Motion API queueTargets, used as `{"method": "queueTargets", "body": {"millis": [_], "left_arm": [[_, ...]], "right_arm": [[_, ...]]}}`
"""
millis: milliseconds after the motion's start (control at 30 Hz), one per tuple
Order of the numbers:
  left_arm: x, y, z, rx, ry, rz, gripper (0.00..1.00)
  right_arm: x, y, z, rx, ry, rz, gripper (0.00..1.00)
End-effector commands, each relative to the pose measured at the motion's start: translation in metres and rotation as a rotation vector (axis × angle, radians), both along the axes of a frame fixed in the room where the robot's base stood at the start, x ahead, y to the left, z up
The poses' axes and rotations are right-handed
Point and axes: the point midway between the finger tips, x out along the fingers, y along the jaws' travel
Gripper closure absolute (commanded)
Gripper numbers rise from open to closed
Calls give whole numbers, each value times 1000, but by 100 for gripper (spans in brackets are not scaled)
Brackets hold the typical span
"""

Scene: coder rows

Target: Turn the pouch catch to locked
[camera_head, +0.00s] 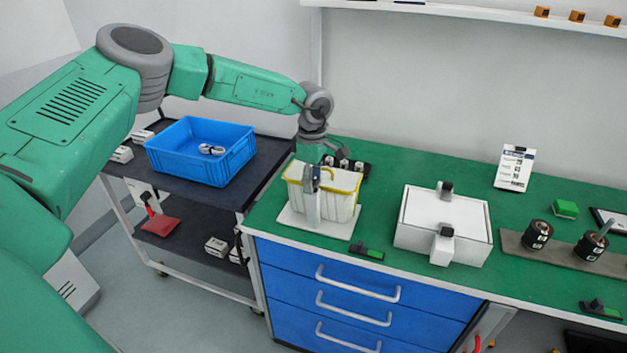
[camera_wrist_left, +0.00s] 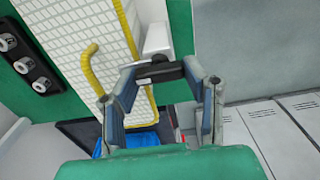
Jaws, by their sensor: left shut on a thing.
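The pouch (camera_head: 340,200) is a white, grid-textured bag with a yellow rim, upright on a pale base plate (camera_head: 318,224) at the left end of the green bench. It also shows in the left wrist view (camera_wrist_left: 75,35). A pale post (camera_head: 313,208) stands at its front. The catch (camera_wrist_left: 158,72) is a black bar beside a white part of the post in the left wrist view. My left gripper (camera_head: 310,176) is at the top of the post, its blue-grey fingers (camera_wrist_left: 163,76) shut on the catch. The catch is largely hidden in the head view. My right gripper is out of view.
A dark trolley with a blue bin (camera_head: 202,150) stands left of the bench. A black rack of small white-ended items (camera_head: 345,165) is behind the pouch. A small green-black block (camera_head: 366,251) lies in front. A white box (camera_head: 442,222) stands to the right.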

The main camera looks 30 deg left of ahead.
Motion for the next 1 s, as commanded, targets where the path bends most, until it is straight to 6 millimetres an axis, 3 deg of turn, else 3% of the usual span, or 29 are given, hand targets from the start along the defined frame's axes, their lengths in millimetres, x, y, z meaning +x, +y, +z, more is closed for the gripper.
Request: {"method": "queueTargets", "body": {"millis": [467, 500, 533, 867, 1000], "left_arm": [[5, 3, 6, 3, -17, -11, 89], [5, 3, 6, 3, -18, -11, 53], [6, 3, 6, 3, -18, -11, 43], [3, 1, 3, 1, -7, -12, 40], [3, 0, 15, 0, -9, -12, 40]], "right_arm": [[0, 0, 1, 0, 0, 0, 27], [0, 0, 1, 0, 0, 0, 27], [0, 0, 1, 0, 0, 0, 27], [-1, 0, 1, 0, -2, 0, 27], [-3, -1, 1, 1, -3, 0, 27]]}}
